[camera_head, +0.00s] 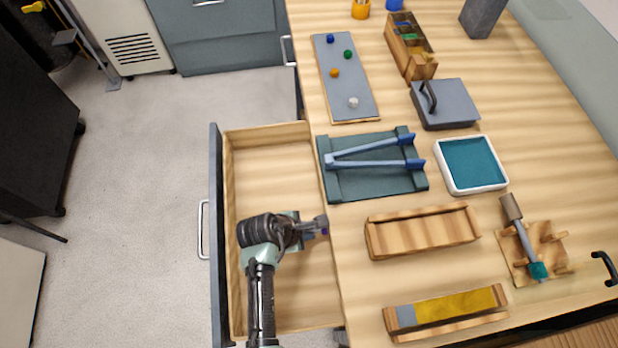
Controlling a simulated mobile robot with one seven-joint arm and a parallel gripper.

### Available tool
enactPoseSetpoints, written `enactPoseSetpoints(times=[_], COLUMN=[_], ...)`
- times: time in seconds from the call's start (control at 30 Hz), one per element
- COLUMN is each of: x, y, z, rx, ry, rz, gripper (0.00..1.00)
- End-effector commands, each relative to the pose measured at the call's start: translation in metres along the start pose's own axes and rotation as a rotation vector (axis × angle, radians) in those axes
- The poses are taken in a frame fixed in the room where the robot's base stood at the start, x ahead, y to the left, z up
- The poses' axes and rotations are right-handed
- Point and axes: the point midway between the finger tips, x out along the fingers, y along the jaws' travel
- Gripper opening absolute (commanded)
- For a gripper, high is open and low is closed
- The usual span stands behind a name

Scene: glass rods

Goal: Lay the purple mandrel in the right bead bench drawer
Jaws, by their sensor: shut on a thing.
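An open wooden drawer (270,160) with a dark grey front and a silver handle stands pulled out to the left of the bench. My gripper (322,227) is at the drawer's right side, by the bench edge, and is shut. A small purple bit of the purple mandrel (324,232) shows at its fingertips. The rest of the mandrel is hidden or too small to make out. My arm reaches across the drawer from the lower edge of the picture. I cannot tell how high the gripper is above the drawer floor. The visible drawer floor looks bare.
On the bench (350,280) near the drawer are a green tray with blue-handled tongs (375,164), an empty wooden trough (420,232) and a wooden holder with a yellow strip (450,305). A grey board with beads (345,85) lies farther back. Floor left of the drawer is clear.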

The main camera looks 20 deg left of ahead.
Motion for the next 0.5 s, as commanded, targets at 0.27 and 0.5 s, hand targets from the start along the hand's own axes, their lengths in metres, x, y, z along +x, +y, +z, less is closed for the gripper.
enactPoseSetpoints(times=[0.27, 0.5], x=[0.013, 0.015], y=[0.0, -0.001], z=[0.0, -0.001], rx=[-0.001, -0.001], ry=[0.0, 0.0], rz=[0.0, 0.0], gripper=[0.0, 0.0])
